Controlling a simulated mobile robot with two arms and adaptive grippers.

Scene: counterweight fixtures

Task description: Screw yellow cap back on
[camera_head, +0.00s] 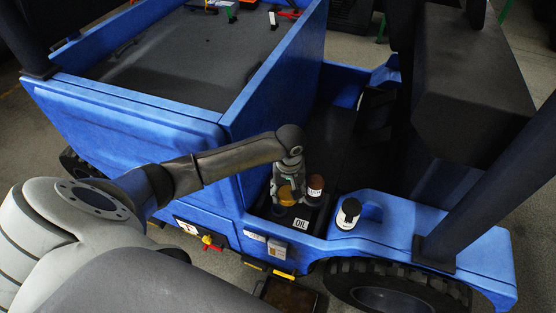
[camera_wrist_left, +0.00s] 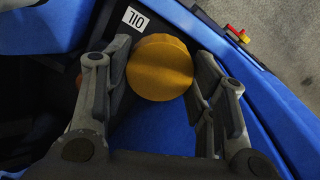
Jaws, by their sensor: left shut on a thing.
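The yellow cap (camera_wrist_left: 160,68) is round and sits between the two fingers of my left gripper (camera_wrist_left: 160,80) in the left wrist view. My left gripper is shut on it. In the head view, my left gripper (camera_head: 287,188) points down with the yellow cap (camera_head: 286,195) at its fingertips, over the dark recess by the OIL label (camera_head: 301,224). The label also shows in the left wrist view (camera_wrist_left: 136,19). I cannot tell whether the cap touches the opening under it. My right gripper is not in view.
A brown-capped container (camera_head: 315,188) stands close to the right of the gripper in the recess. A white bottle with a black cap (camera_head: 348,214) stands on the blue fender (camera_head: 400,232). The blue vehicle wall (camera_head: 275,95) rises behind the gripper.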

